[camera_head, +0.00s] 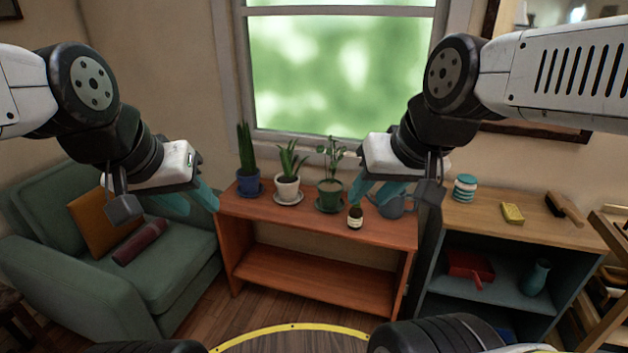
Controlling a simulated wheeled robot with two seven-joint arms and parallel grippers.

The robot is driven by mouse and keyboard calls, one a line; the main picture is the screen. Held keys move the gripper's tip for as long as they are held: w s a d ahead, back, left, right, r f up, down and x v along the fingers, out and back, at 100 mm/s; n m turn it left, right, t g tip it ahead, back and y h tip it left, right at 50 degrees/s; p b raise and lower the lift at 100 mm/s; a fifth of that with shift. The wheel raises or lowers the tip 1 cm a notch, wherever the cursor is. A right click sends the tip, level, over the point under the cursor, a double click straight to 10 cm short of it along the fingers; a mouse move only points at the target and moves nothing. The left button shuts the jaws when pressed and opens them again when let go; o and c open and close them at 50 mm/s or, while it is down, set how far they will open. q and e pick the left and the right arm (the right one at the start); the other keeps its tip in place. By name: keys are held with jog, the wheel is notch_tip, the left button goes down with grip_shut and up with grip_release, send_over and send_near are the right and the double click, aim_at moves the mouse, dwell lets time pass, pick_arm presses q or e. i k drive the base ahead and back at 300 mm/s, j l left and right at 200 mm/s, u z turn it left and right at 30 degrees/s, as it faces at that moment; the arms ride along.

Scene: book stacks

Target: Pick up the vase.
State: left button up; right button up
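A teal vase (536,278) with a narrow neck stands on the inner shelf of the blue-grey cabinet (462,306) at the lower right. It looks upright. My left gripper (190,202) hangs in front of the armchair, far to the left of the vase; its teal fingers are apart with nothing between them. My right gripper (376,192) is in front of the wooden plant shelf, left of and higher in the picture than the vase. Its teal fingers look apart and empty. Neither gripper touches the vase.
A red box-like object (470,266) lies left of the vase on the same shelf. The cabinet top (490,220) holds a striped jar, a yellow sponge and a brush. Potted plants, a small bottle (355,216) and a watering can (394,207) stand on the plant shelf (300,221).

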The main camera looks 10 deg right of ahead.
aim_at(532, 283)
jog(key=z, duration=1.95)
jog(key=u, duration=1.6)
jog(key=z, duration=1.6)
jog(key=l, duration=0.25)
jog(key=i, duration=0.05)
